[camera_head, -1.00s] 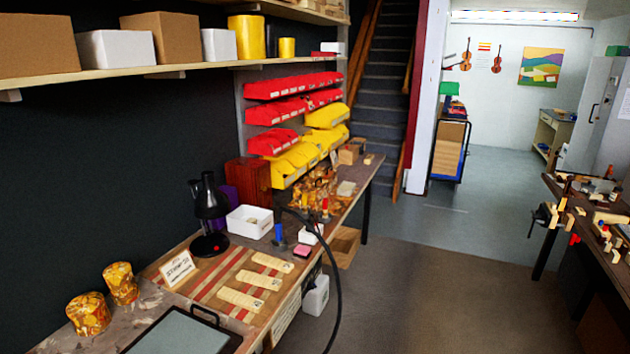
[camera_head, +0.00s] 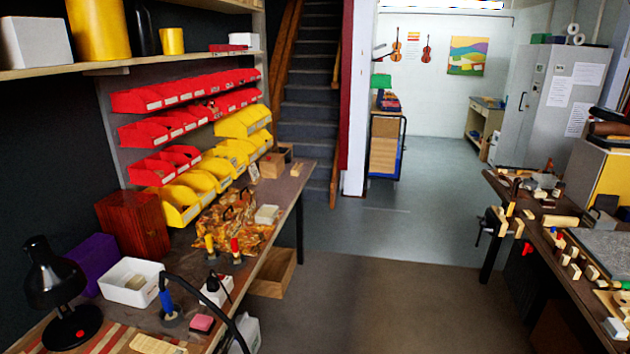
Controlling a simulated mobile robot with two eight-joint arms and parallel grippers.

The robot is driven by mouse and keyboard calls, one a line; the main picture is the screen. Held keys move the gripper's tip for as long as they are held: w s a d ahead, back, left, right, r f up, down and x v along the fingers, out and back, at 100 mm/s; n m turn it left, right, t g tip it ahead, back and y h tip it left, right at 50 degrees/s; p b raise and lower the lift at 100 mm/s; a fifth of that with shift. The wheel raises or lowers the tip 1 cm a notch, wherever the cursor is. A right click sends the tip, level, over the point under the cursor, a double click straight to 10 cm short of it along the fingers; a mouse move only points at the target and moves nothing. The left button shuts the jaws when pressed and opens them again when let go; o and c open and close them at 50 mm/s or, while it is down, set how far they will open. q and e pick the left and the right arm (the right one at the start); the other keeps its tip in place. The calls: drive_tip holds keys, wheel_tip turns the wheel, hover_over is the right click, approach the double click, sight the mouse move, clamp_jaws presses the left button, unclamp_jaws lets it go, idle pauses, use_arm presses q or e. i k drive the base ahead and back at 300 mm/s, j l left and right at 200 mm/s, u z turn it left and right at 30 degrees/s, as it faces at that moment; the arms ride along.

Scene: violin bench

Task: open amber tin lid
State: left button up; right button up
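No amber tin shows in the head view now. An amber and brown mottled heap (camera_head: 228,218) lies on the left bench below the yellow bins; I cannot tell what it is made of. Neither of my grippers is in view.
The left bench (camera_head: 285,205) also carries a black lamp (camera_head: 52,275), a white box (camera_head: 132,283), a purple box (camera_head: 93,262) and a dark red wooden box (camera_head: 133,223). A black hose (camera_head: 205,302) arcs over its front edge. Open floor (camera_head: 375,290) separates it from the cluttered right bench (camera_head: 560,270).

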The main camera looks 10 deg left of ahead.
sight(219, 215)
drive_tip(key=i+u, duration=0.1)
drive_tip(key=i, duration=0.7)
drive_tip(key=i+l+u, duration=0.1)
drive_tip(key=i, duration=0.75)
drive_tip(key=i+u, duration=0.2)
drive_tip(key=u, duration=0.2)
drive_tip(key=i+u, duration=0.2)
drive_tip(key=u, duration=0.15)
drive_tip(key=i+l+u, duration=0.1)
drive_tip(key=u, duration=0.3)
drive_tip(key=i+l+u, duration=0.15)
drive_tip(key=i+u, duration=0.45)
drive_tip(key=u, duration=0.25)
drive_tip(key=i+l+u, duration=0.2)
drive_tip(key=u, duration=0.3)
drive_tip(key=i, duration=0.05)
